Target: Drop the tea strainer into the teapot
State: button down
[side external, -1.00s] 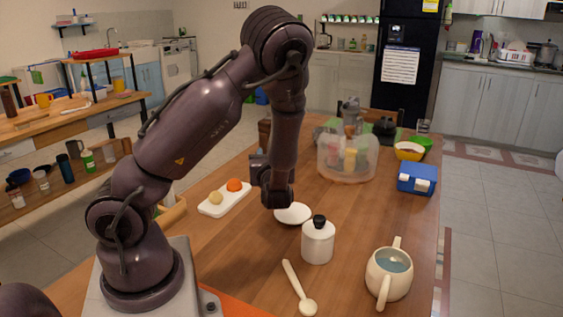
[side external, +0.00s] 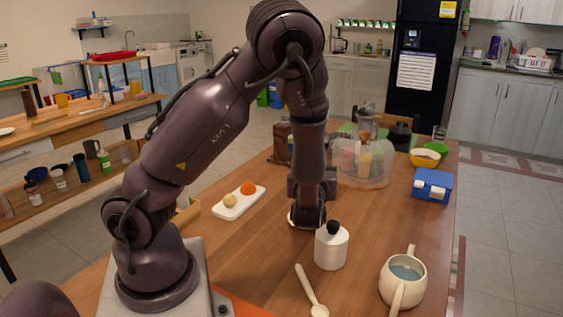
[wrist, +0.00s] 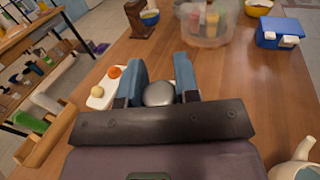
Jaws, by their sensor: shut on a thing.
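A cream teapot (side external: 388,283) with a handle and bluish liquid inside stands open at the front right of the table. Part of it shows at the lower right of the wrist view (wrist: 292,172). A rounded grey metal piece, which looks like the tea strainer (wrist: 158,94), sits between my fingers in the wrist view. My gripper (wrist: 158,88) is shut on it.
A white jar (side external: 331,252) with a black knob stands between my gripper and the teapot. A cream spoon (side external: 311,290) lies in front. A white tray (side external: 238,207), a clear round container (side external: 362,172) and a blue box (side external: 432,187) stand farther off.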

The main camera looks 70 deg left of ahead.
jog(key=w+d+r+m+t+h, duration=0.3)
jog(key=w+d+m+t+h, duration=0.4)
jog(key=w+d, duration=1.05)
notch_tip(320, 180, down, 6)
jog(key=s+d, duration=0.1)
jog(key=shift+d+n+t+y, duration=0.2)
jog(key=shift+n+t+y, duration=0.1)
jog(key=shift+s+f, duration=0.1)
jog(key=c, duration=0.8)
grip_release()
jog(key=v, duration=1.3)
